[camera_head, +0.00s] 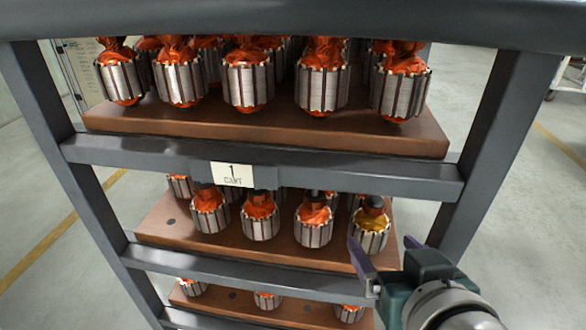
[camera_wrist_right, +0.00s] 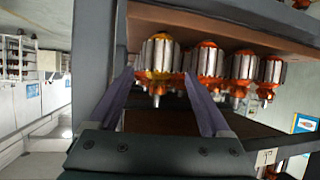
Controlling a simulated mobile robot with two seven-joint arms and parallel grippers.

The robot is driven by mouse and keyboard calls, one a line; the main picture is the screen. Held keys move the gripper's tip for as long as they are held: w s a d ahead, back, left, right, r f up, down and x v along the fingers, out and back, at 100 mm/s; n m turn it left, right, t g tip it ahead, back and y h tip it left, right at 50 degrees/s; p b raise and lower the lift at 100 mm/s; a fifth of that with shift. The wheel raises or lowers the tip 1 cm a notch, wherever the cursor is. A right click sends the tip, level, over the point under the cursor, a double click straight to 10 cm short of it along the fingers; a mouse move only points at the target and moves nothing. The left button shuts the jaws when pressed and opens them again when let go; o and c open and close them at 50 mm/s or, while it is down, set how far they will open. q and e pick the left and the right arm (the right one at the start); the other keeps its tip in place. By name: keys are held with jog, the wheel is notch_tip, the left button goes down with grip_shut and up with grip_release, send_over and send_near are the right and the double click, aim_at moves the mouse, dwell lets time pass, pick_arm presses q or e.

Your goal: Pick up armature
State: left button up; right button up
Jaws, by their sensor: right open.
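Armatures with silver slotted bodies and orange windings stand in rows on the cart's shelves. On the middle shelf (camera_head: 160,228), the armature at the right end of the front row (camera_head: 369,242) has yellow windings on top. My right gripper (camera_head: 385,243) is open at that end, its purple fingers pointing toward this armature. In the right wrist view the yellow-wound armature (camera_wrist_right: 159,58) appears between the two fingertips (camera_wrist_right: 159,80), with bare space on both sides. I cannot tell how deep the fingers reach around it. My left gripper is not in view.
A right post (camera_head: 490,150) stands close to my right arm. The upper shelf (camera_head: 270,129) and lower shelf (camera_head: 235,300) also hold armatures. Open floor lies beyond.

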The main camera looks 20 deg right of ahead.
aim_at(374, 241)
jog(key=shift+b+x, duration=0.35)
jog(key=shift+x, duration=0.9)
jog(key=b+x, duration=0.1)
jog(key=x, duration=0.1)
jog(key=b+x, duration=0.2)
jog(key=x, duration=0.1)
jog(key=shift+f, duration=0.4)
jog(key=shift+w, duration=0.1)
jog(key=shift+c, duration=0.4)
grip_shut()
jog(key=shift+r, duration=0.1)
